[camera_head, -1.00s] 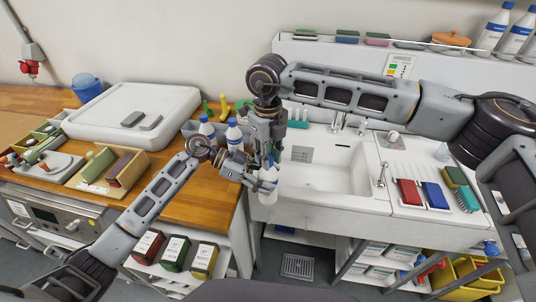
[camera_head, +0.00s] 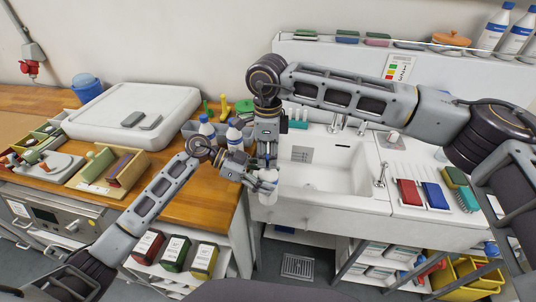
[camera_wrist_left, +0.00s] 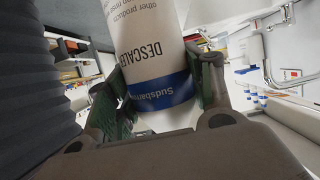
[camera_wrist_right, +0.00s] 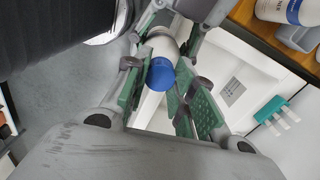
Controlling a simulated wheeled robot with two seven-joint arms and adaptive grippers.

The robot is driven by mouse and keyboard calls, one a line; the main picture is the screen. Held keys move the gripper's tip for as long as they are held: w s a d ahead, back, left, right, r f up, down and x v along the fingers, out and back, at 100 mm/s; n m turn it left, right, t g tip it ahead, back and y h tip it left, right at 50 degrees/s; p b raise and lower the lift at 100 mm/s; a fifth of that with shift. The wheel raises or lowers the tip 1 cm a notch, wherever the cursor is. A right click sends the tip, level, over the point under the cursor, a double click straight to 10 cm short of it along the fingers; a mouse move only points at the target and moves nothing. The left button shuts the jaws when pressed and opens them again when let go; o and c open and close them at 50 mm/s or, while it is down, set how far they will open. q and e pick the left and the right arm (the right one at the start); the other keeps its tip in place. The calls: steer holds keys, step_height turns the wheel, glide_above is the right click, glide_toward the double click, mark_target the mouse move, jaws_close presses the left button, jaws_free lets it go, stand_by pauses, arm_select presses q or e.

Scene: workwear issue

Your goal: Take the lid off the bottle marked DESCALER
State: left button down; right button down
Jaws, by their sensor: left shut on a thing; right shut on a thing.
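The white bottle with a blue band, marked DESCALER (camera_wrist_left: 150,50), is in my left gripper (camera_wrist_left: 155,100), which is shut around its body. In the head view the bottle (camera_head: 268,184) hangs in front of the sink's left end, and my left gripper (camera_head: 250,174) reaches it from the left. My right gripper (camera_head: 267,155) points down from above the bottle. In the right wrist view its fingers (camera_wrist_right: 160,88) are shut on the blue lid (camera_wrist_right: 160,73). The lid lines up with the bottle top; I cannot tell whether it is still seated.
Two similar bottles (camera_head: 233,134) stand on the wooden counter (camera_head: 188,205) just left of my grippers. The white sink (camera_head: 325,178) is to the right. Red and blue packs (camera_head: 409,193) lie on its drainer. The floor below the bottle shows a drain grate (camera_head: 297,266).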

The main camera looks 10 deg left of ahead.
steer(key=n, duration=0.3)
steer(key=shift+w+d+n, duration=0.1)
steer(key=shift+w+n, duration=0.05)
steer(key=shift+n, duration=0.25)
steer(key=n, duration=0.3)
steer(key=shift+n, duration=0.3)
steer(key=shift+r, duration=1.1)
stand_by(0.7)
steer(key=shift+r, duration=0.1)
steer(key=shift+r, duration=1.9)
steer(key=shift+f, duration=0.1)
steer(key=shift+f, duration=2.05)
